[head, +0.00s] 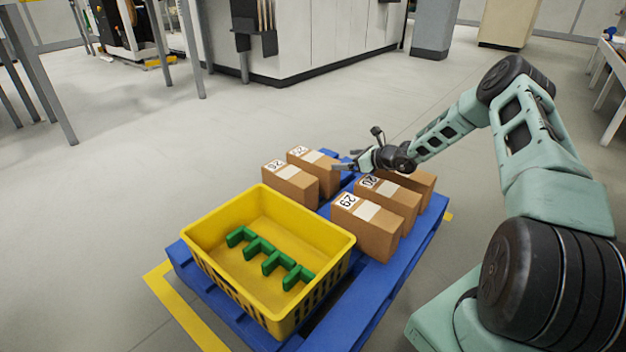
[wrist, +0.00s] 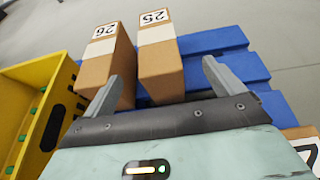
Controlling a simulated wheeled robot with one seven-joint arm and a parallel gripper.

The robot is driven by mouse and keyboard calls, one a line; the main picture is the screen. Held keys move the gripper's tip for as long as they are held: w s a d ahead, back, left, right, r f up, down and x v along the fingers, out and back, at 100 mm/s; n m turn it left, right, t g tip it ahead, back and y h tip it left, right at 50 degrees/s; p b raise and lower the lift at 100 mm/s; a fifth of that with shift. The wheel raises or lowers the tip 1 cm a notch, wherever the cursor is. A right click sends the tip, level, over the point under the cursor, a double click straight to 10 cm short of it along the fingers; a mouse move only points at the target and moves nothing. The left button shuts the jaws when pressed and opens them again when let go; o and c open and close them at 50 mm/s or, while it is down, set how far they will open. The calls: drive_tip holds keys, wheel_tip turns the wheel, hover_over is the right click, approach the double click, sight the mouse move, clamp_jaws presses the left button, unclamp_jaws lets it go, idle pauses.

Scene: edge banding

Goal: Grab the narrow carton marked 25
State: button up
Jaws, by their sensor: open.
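The narrow carton marked 25 (wrist: 161,71) is brown with a pale tape band and a white label. It stands on the blue pallet, and in the head view it is the farther carton (head: 318,174) of the left pair. My gripper (head: 346,166) is open and empty, just right of this carton in the head view. In the wrist view, the carton appears between and beyond the spread fingers (wrist: 160,70). The left finger overlaps the carton marked 26 (wrist: 106,68) in the picture. I cannot tell whether it touches.
The carton marked 26 also shows in the head view (head: 290,187), close beside 25. A yellow crate (head: 205,262) with green combs stands at the front of the blue pallet (head: 385,292). Cartons marked 29 (head: 372,238) and 20 (head: 398,203), and another behind, stand right.

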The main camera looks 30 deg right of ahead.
sight(321, 160)
drive_tip(key=b+x, duration=0.2)
drive_tip(key=x, duration=0.3)
drive_tip(key=shift+a+f, duration=0.1)
drive_tip(key=shift+f, duration=0.1)
drive_tip(key=shift+w+a+b, duration=0.15)
drive_tip(key=shift+w+b, duration=0.25)
drive_tip(key=shift+b, duration=0.05)
drive_tip(key=b+x, duration=0.4)
drive_tip(key=shift+a, duration=0.3)
drive_tip(key=shift+w+a+b, duration=0.1)
drive_tip(key=shift+w+b, duration=0.2)
drive_tip(key=shift+w, duration=0.15)
drive_tip(key=c, duration=1.7)
